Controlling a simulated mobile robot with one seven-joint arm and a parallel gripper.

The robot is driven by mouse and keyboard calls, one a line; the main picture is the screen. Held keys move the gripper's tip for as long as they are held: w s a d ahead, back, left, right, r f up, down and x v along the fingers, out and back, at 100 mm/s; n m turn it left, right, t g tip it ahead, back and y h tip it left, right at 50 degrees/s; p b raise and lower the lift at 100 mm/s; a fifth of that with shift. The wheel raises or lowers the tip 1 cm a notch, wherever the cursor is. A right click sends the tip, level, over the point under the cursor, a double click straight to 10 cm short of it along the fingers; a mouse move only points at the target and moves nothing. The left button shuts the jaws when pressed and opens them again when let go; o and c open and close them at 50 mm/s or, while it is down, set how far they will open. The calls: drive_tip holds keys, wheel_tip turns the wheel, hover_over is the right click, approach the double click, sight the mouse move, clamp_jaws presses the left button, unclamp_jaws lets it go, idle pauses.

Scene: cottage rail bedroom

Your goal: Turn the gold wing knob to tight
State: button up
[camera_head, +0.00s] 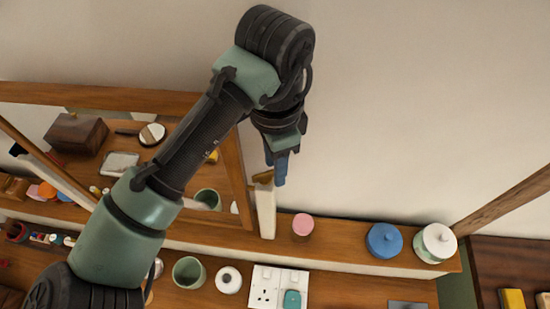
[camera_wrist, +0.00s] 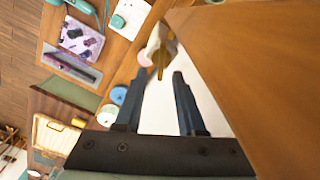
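The gold wing knob (camera_head: 263,177) sits at the top of a pale post (camera_head: 266,212) beside the wooden-framed mirror (camera_head: 235,178). In the wrist view the knob (camera_wrist: 162,62) shows just beyond my fingertips, in line with the gap between them. My gripper (camera_head: 279,168) points down in the head view, with its blue fingers close to the knob's right side. In the wrist view my gripper (camera_wrist: 161,75) has its two fingers apart, with nothing held between them. I cannot tell whether a finger touches the knob. The knob is partly hidden in the head view.
A wooden shelf holds a pink-topped jar (camera_head: 303,225), a blue lidded pot (camera_head: 384,240) and a white jar (camera_head: 435,243). Below are a green cup (camera_head: 188,272) and a socket plate (camera_head: 278,288). A large wooden panel (camera_wrist: 250,60) stands close on the gripper's right in the wrist view.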

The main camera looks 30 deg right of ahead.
drive_tip(key=shift+r, duration=0.1)
wheel_tip(320, 180, up, 13)
drive_tip(key=b, duration=0.1)
drive_tip(key=shift+b, duration=0.35)
